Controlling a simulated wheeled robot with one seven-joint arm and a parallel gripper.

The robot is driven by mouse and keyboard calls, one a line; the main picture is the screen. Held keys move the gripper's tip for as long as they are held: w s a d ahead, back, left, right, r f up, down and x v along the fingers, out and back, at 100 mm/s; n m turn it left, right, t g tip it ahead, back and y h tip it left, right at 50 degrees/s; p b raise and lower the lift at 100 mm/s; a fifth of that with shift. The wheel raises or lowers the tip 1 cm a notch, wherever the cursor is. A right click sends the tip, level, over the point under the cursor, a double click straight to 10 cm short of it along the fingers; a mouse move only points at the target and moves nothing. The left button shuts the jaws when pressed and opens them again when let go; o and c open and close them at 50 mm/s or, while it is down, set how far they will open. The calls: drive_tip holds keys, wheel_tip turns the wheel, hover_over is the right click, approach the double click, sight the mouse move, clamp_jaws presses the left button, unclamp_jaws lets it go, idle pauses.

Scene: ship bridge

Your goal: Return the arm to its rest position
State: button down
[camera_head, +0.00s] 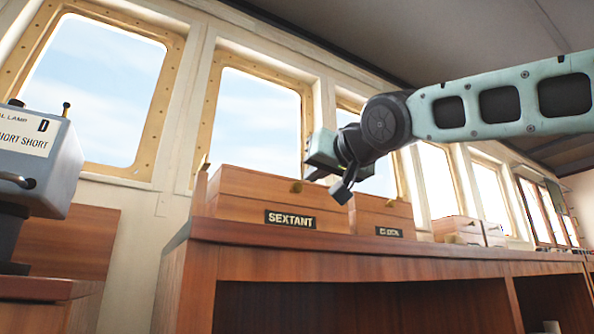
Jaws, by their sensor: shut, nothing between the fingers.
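My arm (500,104) reaches in from the right side of the head view, pale green with dark joints. Its wrist bends down at a round dark joint, and my gripper (329,186) hangs at the left end. The gripper is shut and empty. In the picture it overlaps the right part of a wooden box labelled SEXTANT (243,207) and the left part of a second labelled box (384,219). I cannot tell how far it is from the boxes. The fingertips are small and partly hidden by the wrist.
The boxes stand on a long wooden counter (300,245) with open bays below. More pale boxes (458,225) stand farther right. A grey lamp housing (38,160) is at the left. Windows (262,120) line the wall behind. Open air lies above the boxes.

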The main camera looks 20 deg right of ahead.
drive_tip(key=s+b, duration=0.3)
drive_tip(key=b, duration=0.1)
drive_tip(key=shift+s+d+r, duration=0.1)
drive_tip(key=shift+d+r, duration=0.25)
